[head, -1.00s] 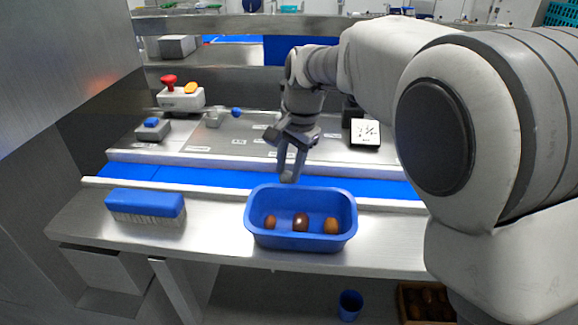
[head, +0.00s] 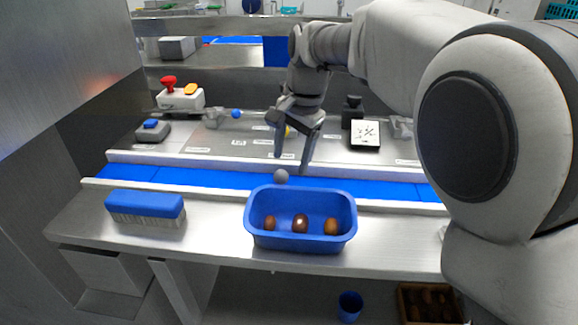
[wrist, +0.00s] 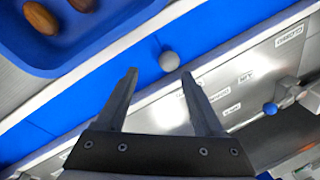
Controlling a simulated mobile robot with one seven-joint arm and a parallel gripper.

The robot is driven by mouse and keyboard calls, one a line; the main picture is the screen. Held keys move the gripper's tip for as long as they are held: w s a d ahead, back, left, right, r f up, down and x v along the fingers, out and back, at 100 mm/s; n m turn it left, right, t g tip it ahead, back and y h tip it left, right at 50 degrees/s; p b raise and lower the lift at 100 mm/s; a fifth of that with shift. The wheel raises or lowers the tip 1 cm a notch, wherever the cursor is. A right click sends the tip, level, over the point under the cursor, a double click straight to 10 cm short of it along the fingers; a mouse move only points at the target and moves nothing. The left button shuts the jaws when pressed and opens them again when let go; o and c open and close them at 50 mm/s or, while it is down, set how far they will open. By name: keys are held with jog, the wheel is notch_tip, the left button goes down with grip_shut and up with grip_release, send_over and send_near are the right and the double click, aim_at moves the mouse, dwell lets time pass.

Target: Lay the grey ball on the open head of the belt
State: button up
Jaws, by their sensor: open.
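The small grey ball (head: 281,177) sits on the blue belt (head: 215,178), just behind the blue tub. In the wrist view the ball (wrist: 169,61) lies on the belt (wrist: 214,28), close to the strip's edge. My gripper (head: 292,163) is open and empty, its fingers pointing down above and slightly right of the ball in the head view. In the wrist view the ball shows just beyond the gap between the fingertips (wrist: 158,76), apart from both.
The blue tub (head: 300,240) with three brown dates stands in front of the belt. A blue brush (head: 145,206) lies to the left. A grey panel with labels (head: 215,148), a red-knobbed box (head: 181,98) and a small white display (head: 365,134) are behind.

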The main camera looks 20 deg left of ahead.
jog(key=v, duration=0.8)
jog(key=shift+r, duration=0.15)
jog(key=s+d+r+n+t, duration=0.1)
jog(key=s+d, duration=0.1)
jog(key=d, duration=0.8)
jog(key=s+d+r+t, duration=0.1)
jog(key=s+d, duration=0.1)
jog(key=d, duration=0.8)
jog(key=s+d+f+n+t+h, duration=0.1)
jog(key=s+d+f, duration=0.3)
jog(key=s+d, duration=0.3)
jog(key=s+d+f+n+t+h, duration=0.1)
jog(key=s+d+f, duration=0.3)
jog(key=s+d, duration=0.3)
jog(key=shift+d+f+t, duration=0.2)
jog(key=shift+f+t, duration=0.1)
jog(key=shift+t, duration=0.1)
